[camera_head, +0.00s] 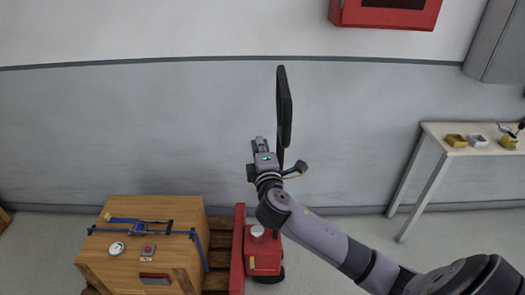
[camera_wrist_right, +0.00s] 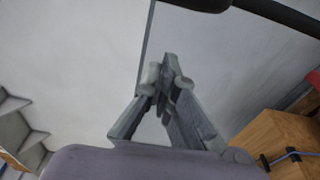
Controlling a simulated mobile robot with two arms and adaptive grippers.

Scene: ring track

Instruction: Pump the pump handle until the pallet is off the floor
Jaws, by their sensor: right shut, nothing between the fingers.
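The pump handle (camera_head: 285,105) is a black upright loop above the red pump body (camera_head: 264,262). Its lower part is partly hidden behind my right gripper and wrist. My right gripper (camera_head: 260,142) points up just left of the handle's lower part and is shut on nothing. In the right wrist view the shut fingers (camera_wrist_right: 164,75) are empty, and a dark bar, likely the handle (camera_wrist_right: 275,14), crosses the top right, apart from them. The wooden pallet (camera_head: 220,240) shows beside the red part; I cannot tell its height off the floor. My left gripper is out of view.
A wooden crate (camera_head: 190,215) with a blue strap, a gauge and small items stands at lower left. A table (camera_head: 440,135) with small boxes is at right. A red cabinet (camera_head: 345,18) hangs on the wall. Floor right of the pump is partly clear below my arm.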

